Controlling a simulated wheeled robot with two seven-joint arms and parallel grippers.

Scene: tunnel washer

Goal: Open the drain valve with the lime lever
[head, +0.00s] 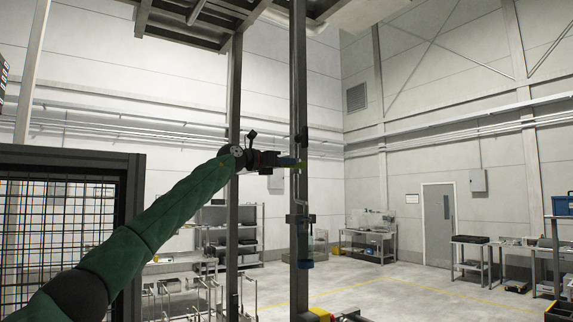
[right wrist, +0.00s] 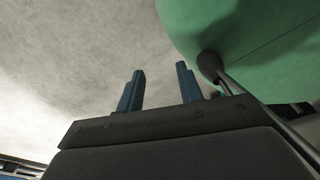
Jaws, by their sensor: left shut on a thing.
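My left arm reaches in from the left in the head view. My left gripper (head: 288,162) is shut on the lime lever (head: 301,165), a small yellow-green piece at the dark upright post. Only a small part of the lever shows beyond the fingers. The valve body behind it is too small to make out. My right gripper (right wrist: 160,68) shows in the right wrist view with its two blue fingers apart and nothing between them.
The dark post (head: 298,110) stands right at the left gripper, with a blue-grey fitting (head: 301,222) lower down. A mesh guard panel (head: 60,225) is at the left. Shelving (head: 230,232) stands behind. The floor (head: 400,292) at right is mostly clear.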

